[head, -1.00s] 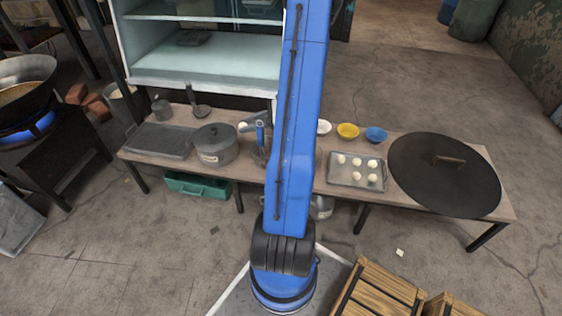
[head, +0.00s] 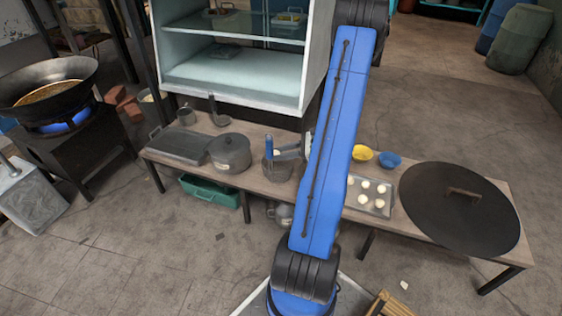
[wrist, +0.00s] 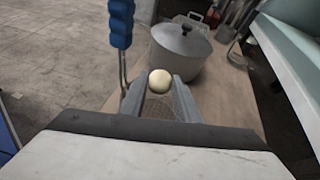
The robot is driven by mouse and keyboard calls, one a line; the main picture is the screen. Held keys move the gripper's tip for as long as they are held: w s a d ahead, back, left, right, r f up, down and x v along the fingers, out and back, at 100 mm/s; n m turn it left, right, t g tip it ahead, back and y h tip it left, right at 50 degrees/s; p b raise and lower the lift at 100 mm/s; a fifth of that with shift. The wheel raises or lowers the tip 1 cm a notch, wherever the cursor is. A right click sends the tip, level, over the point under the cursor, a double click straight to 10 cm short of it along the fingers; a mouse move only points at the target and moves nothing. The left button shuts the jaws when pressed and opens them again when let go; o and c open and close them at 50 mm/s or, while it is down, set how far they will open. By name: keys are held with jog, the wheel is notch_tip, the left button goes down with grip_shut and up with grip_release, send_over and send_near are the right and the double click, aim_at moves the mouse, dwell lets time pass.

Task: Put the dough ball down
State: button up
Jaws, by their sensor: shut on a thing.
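A pale round dough ball (wrist: 159,80) sits between the two grey fingertips of my gripper (wrist: 161,88) in the wrist view. The gripper is shut on it. A wire mesh basket (wrist: 172,108) shows between and below the fingers, with the ball appearing above it. The gap between ball and mesh is hard to judge. A blue handle (wrist: 121,22) stands upright at the left of the fingers. In the head view the basket (head: 278,170) stands on the table beside the lidded pot, and my blue arm hides part of that area.
The lidded grey pot (head: 230,153) is close left of the basket. A metal tray (head: 357,201) with several dough balls, a yellow bowl (head: 362,153), a blue bowl (head: 389,160) and a large black lid (head: 450,215) lie to the right. A glass-shelved cabinet (head: 235,85) stands behind.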

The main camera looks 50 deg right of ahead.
jog(key=shift+f, duration=2)
jog(key=shift+f, duration=0.6)
jog(key=o, duration=0.8)
jog(key=shift+c, duration=0.2)
jog(key=shift+r, duration=0.4)
jog(key=v, duration=1.2)
jog(key=shift+r, duration=0.3)
